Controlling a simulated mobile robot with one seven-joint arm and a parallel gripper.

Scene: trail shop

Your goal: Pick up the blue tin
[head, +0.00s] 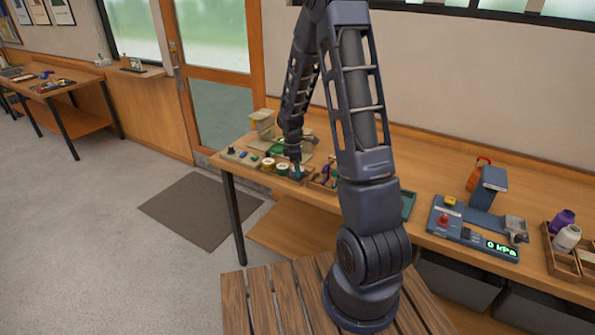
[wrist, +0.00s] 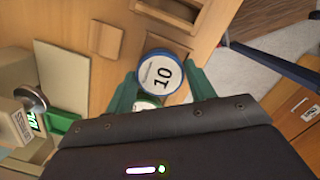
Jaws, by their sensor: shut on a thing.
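In the head view my gripper (head: 297,170) points down at the far left part of the long bench; the tin is too small and covered there to make out clearly. A second round lid with green on it (wrist: 147,101) shows just below the blue tin in the wrist view, partly hidden by my gripper body.
A blue device with a display (head: 470,232) and a wooden crate with bottles (head: 565,262) stand farther right. The floor (head: 110,230) at left is open.

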